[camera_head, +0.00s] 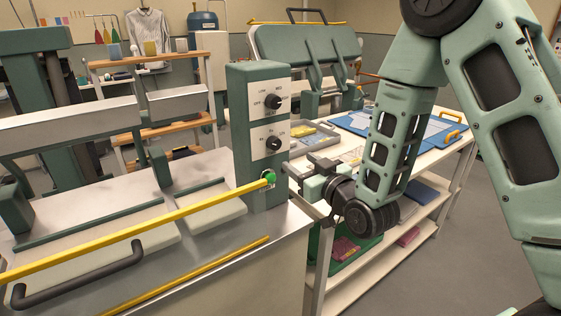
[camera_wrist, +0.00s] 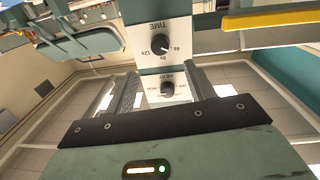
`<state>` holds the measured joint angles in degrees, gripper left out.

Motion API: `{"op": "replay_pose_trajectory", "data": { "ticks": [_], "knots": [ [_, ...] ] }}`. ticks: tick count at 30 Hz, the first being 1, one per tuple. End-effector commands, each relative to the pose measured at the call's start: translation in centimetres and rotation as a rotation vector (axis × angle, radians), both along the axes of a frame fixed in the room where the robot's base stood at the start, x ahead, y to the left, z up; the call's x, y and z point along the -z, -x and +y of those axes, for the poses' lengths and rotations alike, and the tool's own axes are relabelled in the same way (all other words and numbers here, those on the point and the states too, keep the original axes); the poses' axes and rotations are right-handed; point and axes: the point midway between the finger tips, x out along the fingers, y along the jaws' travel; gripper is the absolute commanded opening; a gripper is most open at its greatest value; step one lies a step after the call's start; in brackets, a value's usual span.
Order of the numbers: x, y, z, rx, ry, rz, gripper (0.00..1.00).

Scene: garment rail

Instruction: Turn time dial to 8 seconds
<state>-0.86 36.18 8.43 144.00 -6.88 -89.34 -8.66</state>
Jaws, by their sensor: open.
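The time dial is the lower black knob (camera_head: 273,143) on the white panel of the tall green control box (camera_head: 240,130). In the wrist view, the time dial (camera_wrist: 160,42) shows upside down, with 4s, 8s and 12s marks around it; I cannot tell surely which mark its pointer faces. My gripper (camera_head: 302,170) is just right of the box and a little below the dial. In the wrist view, my gripper (camera_wrist: 163,78) has its two fingers apart and empty, with the time dial beyond their tips, not between them.
The upper knob (camera_head: 272,102) is the heat dial, which also shows between the fingers in the wrist view (camera_wrist: 167,88). A green button (camera_head: 269,177) sits low on the box, by a yellow bar (camera_head: 130,228). A table (camera_head: 448,148) with trays and a blue mat stands right.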

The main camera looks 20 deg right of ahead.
Motion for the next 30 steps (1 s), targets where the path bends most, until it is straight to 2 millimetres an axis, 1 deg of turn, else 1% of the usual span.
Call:
{"op": "replay_pose_trajectory", "data": {
  "ticks": [1,10,11,12,21,25,30],
  "knots": [
    [0.5,-0.3,0.1,0.001,0.0,-0.005,0.54],
    [0.3,-1.3,0.4,0.002,0.0,-0.004,0.54],
    [0.0,-1.7,0.5,0.002,-0.001,-0.002,0.54],
    [-0.4,-2.5,0.7,0.001,-0.001,0.0,0.54],
    [-0.4,-7.4,1.9,0.002,-0.001,0.0,0.54],
    [-0.3,-8.8,2.3,0.002,-0.001,0.001,0.54],
    [-0.2,-9.7,2.5,0.001,0.0,0.001,0.54]
  ]
}}
